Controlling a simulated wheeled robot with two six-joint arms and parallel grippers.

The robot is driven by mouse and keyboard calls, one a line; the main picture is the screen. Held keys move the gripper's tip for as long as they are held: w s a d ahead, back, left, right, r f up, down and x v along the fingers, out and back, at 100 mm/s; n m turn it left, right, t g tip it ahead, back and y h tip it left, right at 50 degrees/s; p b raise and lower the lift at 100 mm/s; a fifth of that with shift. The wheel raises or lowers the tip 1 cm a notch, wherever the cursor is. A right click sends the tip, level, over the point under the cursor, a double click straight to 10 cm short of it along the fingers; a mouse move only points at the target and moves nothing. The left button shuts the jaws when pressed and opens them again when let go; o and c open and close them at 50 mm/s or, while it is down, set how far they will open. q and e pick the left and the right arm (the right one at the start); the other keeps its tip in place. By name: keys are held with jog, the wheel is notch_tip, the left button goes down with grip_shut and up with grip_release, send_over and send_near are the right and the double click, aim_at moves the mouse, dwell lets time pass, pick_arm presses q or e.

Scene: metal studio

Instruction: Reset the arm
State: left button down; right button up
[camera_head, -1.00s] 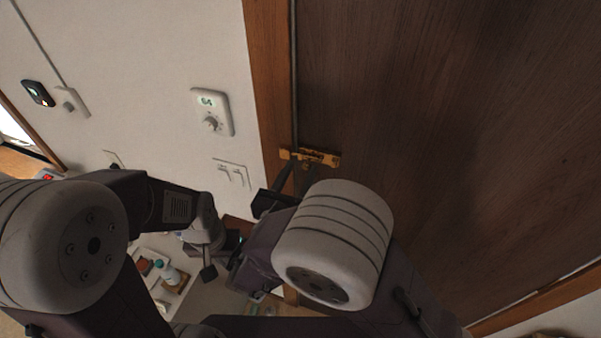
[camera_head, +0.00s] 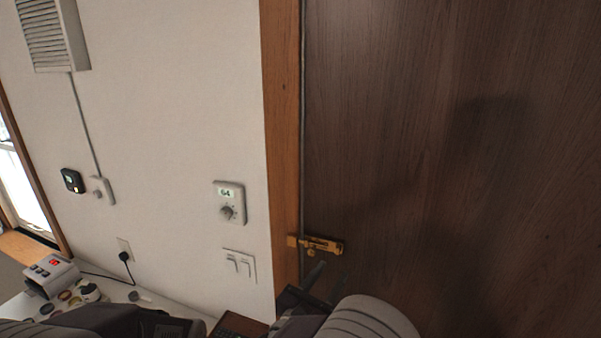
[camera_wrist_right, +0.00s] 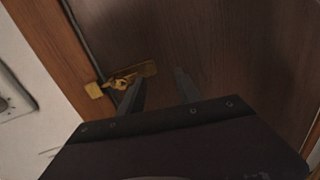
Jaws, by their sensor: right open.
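A brass latch (camera_head: 318,244) is mounted across the seam between the brown door (camera_head: 420,130) and its orange wood frame (camera_head: 283,120). My right gripper (camera_head: 326,280) is open and empty just below the latch. In the right wrist view, the latch (camera_wrist_right: 122,82) lies ahead and left of the open fingers (camera_wrist_right: 160,80), with the left fingertip close to it in the picture. I cannot tell whether they touch. My left arm (camera_head: 110,322) shows only in part at the bottom left, and its gripper is out of view.
The pale wall holds a thermostat (camera_head: 229,203), a double switch (camera_head: 239,264), a dark wall device (camera_head: 72,181) and a vent (camera_head: 52,32). A worktop at the lower left carries a grey box with a red display (camera_head: 50,272) and small items.

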jog(key=s+d+f+m+g+h+b, duration=0.25)
jog(key=d+f+m+g, duration=0.25)
jog(key=d, duration=0.6)
jog(key=s+d+f+m+g+h+b, duration=0.2)
jog(key=s+d+f+m+g+b, duration=0.3)
jog(key=d, duration=0.6)
jog(key=s+d+f+m+g+y+b, duration=0.1)
jog(key=s+d+f+m+g+y, duration=0.1)
jog(key=s+f+m+g, duration=0.3)
jog(key=s+d+f+m+g+y+b, duration=0.1)
jog(key=s+d+f+y, duration=0.15)
jog(key=f, duration=0.35)
jog(key=s+a+f+m+g+y+b, duration=0.1)
jog(key=s+a+f+m+y+b, duration=0.1)
jog(key=s+a+f+m+y, duration=0.55)
pick_arm(q)
notch_tip(320, 180, down, 13)
jog(key=shift+w+d+p, duration=0.15)
jog(key=shift+w+p, duration=0.25)
jog(key=shift+w, duration=0.05)
pick_arm(e)
jog(key=w+a+f+m+t+y, duration=0.2)
jog(key=w+a+m, duration=0.4)
jog(key=a, duration=0.1)
jog(key=shift+w+f+t, duration=0.25)
jog(key=shift+w+t, duration=0.05)
jog(key=shift+w, duration=0.1)
